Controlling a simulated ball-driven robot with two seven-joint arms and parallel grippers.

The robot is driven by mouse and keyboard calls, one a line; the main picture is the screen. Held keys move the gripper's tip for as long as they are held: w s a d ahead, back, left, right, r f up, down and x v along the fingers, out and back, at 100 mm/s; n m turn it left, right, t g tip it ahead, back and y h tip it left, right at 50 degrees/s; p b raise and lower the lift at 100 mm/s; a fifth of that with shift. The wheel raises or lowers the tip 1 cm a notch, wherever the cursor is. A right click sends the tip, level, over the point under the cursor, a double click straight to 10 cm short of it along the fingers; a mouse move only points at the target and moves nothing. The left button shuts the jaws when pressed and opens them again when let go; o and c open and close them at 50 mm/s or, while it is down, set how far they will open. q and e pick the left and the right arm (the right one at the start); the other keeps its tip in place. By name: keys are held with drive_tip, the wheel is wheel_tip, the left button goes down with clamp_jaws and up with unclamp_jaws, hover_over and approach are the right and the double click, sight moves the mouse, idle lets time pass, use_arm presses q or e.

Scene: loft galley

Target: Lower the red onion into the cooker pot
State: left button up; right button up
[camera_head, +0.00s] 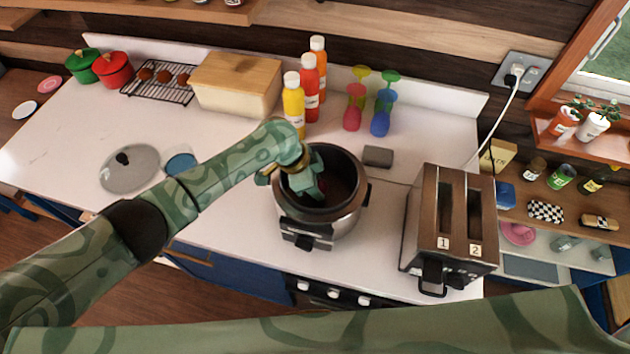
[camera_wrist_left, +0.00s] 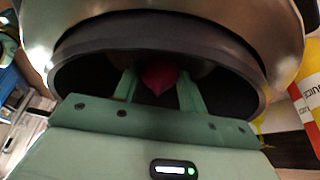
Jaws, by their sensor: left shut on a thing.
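The cooker pot (camera_head: 345,222) is a round silver pot with a dark inside, standing upright and open on the white counter. My left gripper (camera_head: 312,190) reaches down inside its mouth, near the left side of the opening. In the left wrist view the red onion (camera_wrist_left: 160,78) sits between the two green fingers of my left gripper (camera_wrist_left: 158,85), which is shut on it. The dark rim of the pot (camera_wrist_left: 155,28) curves around them there. In the head view the gripper mostly hides the onion. My right gripper is out of view.
A two-slot toaster (camera_head: 423,225) stands to the pot's right. Sauce bottles (camera_head: 293,105) stand close behind it. A glass lid (camera_head: 130,170) and a small blue-topped item (camera_head: 181,163) lie to the left. A grey block (camera_head: 378,156) lies behind right.

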use_arm(q)
drive_tip(key=shift+f+b, duration=1.15)
drive_tip(key=shift+f, duration=0.4)
idle(0.5)
drive_tip(key=o, duration=1.1)
drive_tip(key=shift+c, duration=0.2)
drive_tip(key=shift+r, duration=0.1)
